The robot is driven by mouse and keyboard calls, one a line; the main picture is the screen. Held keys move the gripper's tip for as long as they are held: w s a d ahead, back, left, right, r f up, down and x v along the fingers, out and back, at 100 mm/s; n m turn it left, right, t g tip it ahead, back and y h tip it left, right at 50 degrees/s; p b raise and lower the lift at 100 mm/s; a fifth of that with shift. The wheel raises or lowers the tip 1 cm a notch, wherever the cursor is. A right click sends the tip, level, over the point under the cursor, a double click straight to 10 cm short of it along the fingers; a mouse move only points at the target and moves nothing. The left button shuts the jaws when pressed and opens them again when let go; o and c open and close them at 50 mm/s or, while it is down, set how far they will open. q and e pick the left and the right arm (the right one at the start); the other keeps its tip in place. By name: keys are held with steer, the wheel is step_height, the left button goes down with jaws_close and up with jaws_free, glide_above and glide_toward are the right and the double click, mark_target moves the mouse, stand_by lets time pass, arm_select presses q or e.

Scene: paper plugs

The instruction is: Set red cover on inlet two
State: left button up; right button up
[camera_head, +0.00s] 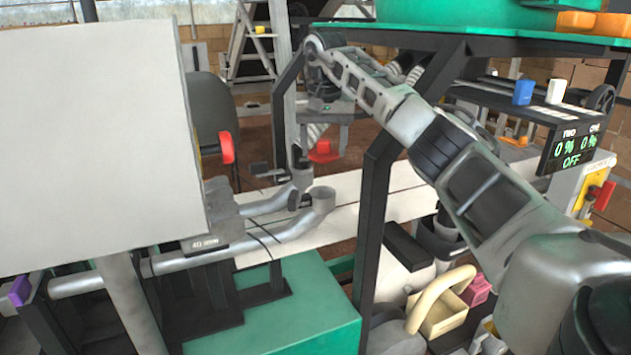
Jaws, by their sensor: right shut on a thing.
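My right arm reaches in from the lower right, and its gripper (325,128) points down near the middle of the view. It is shut on a red cover (323,151) that hangs below the fingers. I cannot tell which inlet is two. My left gripper is out of view.
A large pale panel (90,130) fills the left, with a red piece (226,147) beside it. A dark frame post (372,210) stands right of the pipes. A display (575,145) reads TWO 0 %, ONE 0 %, OFF. Blue (523,92) and white (556,91) pieces sit on the right shelf.

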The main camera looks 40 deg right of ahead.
mark_target(323, 162)
steer(key=shift+f, duration=3.55)
steer(key=shift+f, duration=0.55)
steer(key=o, duration=0.9)
steer(key=shift+o, duration=0.2)
steer(key=r, duration=0.4)
steer(key=s+a+r, duration=0.1)
steer(key=r, duration=0.8)
steer(key=shift+s+a, duration=0.15)
